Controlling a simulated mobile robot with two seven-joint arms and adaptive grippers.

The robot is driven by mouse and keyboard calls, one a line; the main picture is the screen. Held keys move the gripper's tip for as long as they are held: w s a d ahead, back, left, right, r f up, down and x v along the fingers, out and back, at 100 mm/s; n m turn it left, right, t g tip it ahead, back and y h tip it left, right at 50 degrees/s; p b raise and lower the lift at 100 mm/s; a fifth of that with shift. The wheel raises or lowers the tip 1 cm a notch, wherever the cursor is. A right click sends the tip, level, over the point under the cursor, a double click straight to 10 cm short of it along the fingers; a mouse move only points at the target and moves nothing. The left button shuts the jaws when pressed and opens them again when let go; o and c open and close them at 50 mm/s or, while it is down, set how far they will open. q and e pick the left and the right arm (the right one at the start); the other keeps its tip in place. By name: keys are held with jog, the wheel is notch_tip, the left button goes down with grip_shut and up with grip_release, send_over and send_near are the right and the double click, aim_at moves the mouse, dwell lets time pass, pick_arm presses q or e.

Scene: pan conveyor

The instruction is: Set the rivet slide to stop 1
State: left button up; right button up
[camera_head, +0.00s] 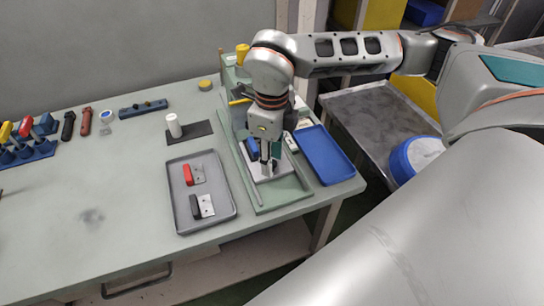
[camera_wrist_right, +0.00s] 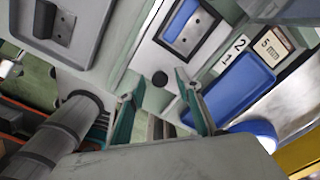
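The rivet slide is a light grey plate (camera_head: 257,172) on a green base with side rails. A blue-handled metal piece (camera_head: 252,147) lies on it and also shows in the right wrist view (camera_wrist_right: 187,27). A round black knob (camera_wrist_right: 160,78) stands on the slide. A white label with the stop numbers 1 and 2 (camera_wrist_right: 233,50) is beside it. My right gripper (camera_wrist_right: 154,86) is open, pointing down over the slide, with its fingertips to either side of the knob in the picture; I cannot tell whether they touch it. My left gripper is out of view.
A grey tray (camera_head: 228,200) with red-handled and black-handled pieces lies left of the slide. A blue tray (camera_head: 325,155) lies to its right, near the table edge. A white cylinder (camera_head: 173,125) stands on a dark mat. The table's front left is clear.

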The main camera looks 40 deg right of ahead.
grip_shut()
jog(key=shift+w+d, duration=0.25)
jog(key=shift+w, duration=0.75)
jog(key=shift+w+d, duration=0.25)
jog(key=shift+w, duration=0.75)
grip_release()
jog(key=shift+s, duration=0.1)
